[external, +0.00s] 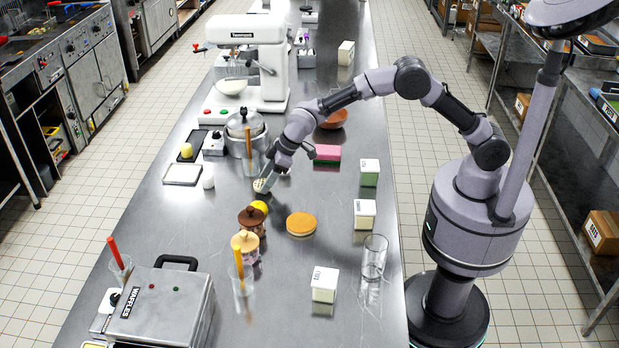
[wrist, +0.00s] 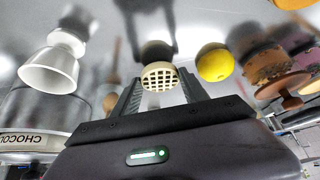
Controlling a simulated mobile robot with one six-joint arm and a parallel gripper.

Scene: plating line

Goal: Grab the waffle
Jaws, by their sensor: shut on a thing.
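The waffle is a small round pale disc with a grid pattern (wrist: 160,76), held between the two dark fingers of my gripper (wrist: 158,92) in the wrist view. In the external view the waffle (external: 261,186) shows at the tip of my gripper (external: 268,178), tilted, over the middle of the steel counter. My gripper is shut on it. I cannot tell from these views whether the waffle's lower edge touches the counter.
A yellow lemon-like ball (external: 259,207) and lidded brown jars (external: 251,220) stand close by. A white cup (external: 208,178), a steel pot (external: 245,128) and a pink-green block (external: 327,153) are around. A golden round cake (external: 301,224) lies nearer. A waffle iron (external: 160,308) is front left.

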